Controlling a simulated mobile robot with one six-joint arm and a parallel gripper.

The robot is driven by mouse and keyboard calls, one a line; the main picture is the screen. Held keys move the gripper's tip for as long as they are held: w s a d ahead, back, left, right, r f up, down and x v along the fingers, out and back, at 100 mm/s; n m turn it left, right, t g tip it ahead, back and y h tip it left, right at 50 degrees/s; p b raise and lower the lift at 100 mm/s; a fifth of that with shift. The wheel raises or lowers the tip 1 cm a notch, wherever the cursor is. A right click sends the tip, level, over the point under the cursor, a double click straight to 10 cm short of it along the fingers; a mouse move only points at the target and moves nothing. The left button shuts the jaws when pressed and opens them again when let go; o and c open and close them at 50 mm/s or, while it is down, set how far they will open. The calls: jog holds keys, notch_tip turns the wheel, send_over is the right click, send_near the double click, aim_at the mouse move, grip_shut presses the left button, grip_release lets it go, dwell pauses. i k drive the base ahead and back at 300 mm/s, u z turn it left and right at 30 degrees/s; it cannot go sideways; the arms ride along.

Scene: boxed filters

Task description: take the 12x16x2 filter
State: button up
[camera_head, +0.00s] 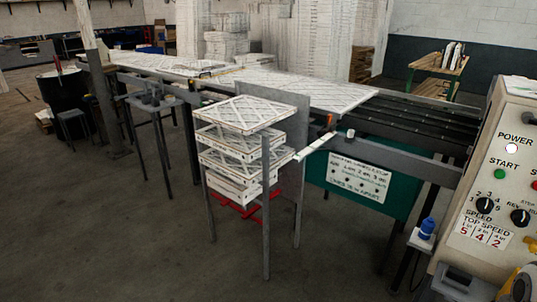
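A stack of white-framed filters with criss-cross faces sits in a grey metal stand at the centre. The top filter (245,113) lies flat and overhangs the stand's front post (266,215). Several more lie below it, slightly offset, with gaps between some; a lower filter (240,160) shows mostly its edge. More filters lie flat on the conveyor behind, such as a large one (318,92). Printing on the edges is too small to read, so I cannot tell which is the 12x16x2 filter. My gripper is not in view.
A control panel (481,215) with knobs stands close at the right. A conveyor with dark rollers (420,112) runs behind the stand. A green machine panel (400,208) is right of it. A small table (155,107) stands at left. The front-left floor (110,230) is clear.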

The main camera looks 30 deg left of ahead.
aim_at(247, 149)
jog(key=u, duration=0.65)
jog(key=k, duration=1)
jog(key=u, duration=1.2)
jog(key=i, duration=1.3)
jog(key=z, duration=0.65)
jog(key=i, duration=0.6)
jog(key=u, duration=0.1)
jog(key=k, duration=0.45)
jog(key=z, duration=0.1)
